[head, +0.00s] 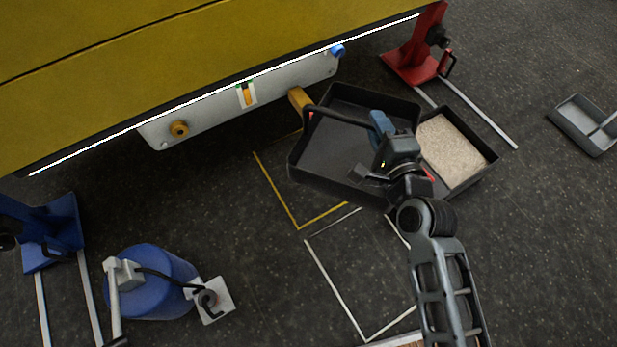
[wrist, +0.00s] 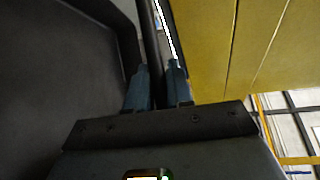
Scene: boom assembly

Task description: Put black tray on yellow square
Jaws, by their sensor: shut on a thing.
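The black tray (head: 338,150) is a deep, empty box with a dark bar handle (head: 338,116) across its top. My gripper (head: 379,122) is shut on this handle near its right part. In the wrist view the fingers (wrist: 158,78) close around the dark bar (wrist: 151,45), with the tray interior (wrist: 60,60) to the left. The yellow square (head: 275,190) is an outline on the floor; its left and lower lines show, and the tray hides its right part in the head view. I cannot tell how high the tray is above the floor.
A yellow machine body (head: 170,50) with a grey panel overhangs behind the tray. A tray of pale granules (head: 452,148) lies right of it. A red stand (head: 420,50), a blue drum (head: 155,280) and a grey tray (head: 585,125) stand around. A white outline (head: 335,290) is in front.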

